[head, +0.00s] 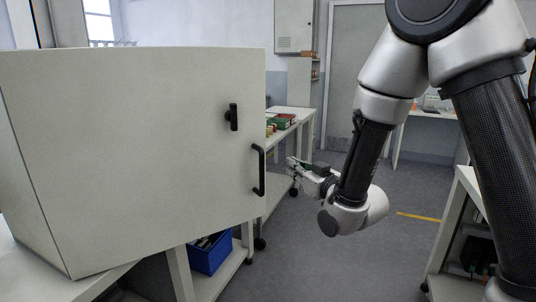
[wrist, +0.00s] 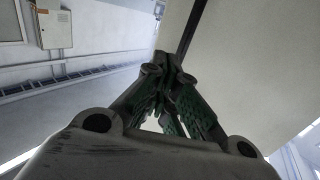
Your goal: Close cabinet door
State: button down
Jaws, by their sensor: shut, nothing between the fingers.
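The pale cabinet (head: 35,150) stands on a white bench at the left of the head view. Its broad door (head: 150,150) faces me, with a black latch (head: 231,117) and a black bar handle (head: 258,170) near its right edge. I cannot tell how far the door stands from the cabinet's frame. My gripper (head: 291,166) is shut and empty, just right of the handle in the picture, at about its height. In the wrist view its fingertips (wrist: 166,62) meet in front of a pale panel (wrist: 250,70) with a dark strip along it; contact is unclear.
A blue bin (head: 209,254) sits on the shelf under the bench. Behind, a white table (head: 298,117) carries red and green items. A white shelf unit (head: 463,215) stands at the right. Grey floor (head: 330,265) lies open between them.

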jog(key=x, duration=1.4)
jog(key=shift+a, duration=0.1)
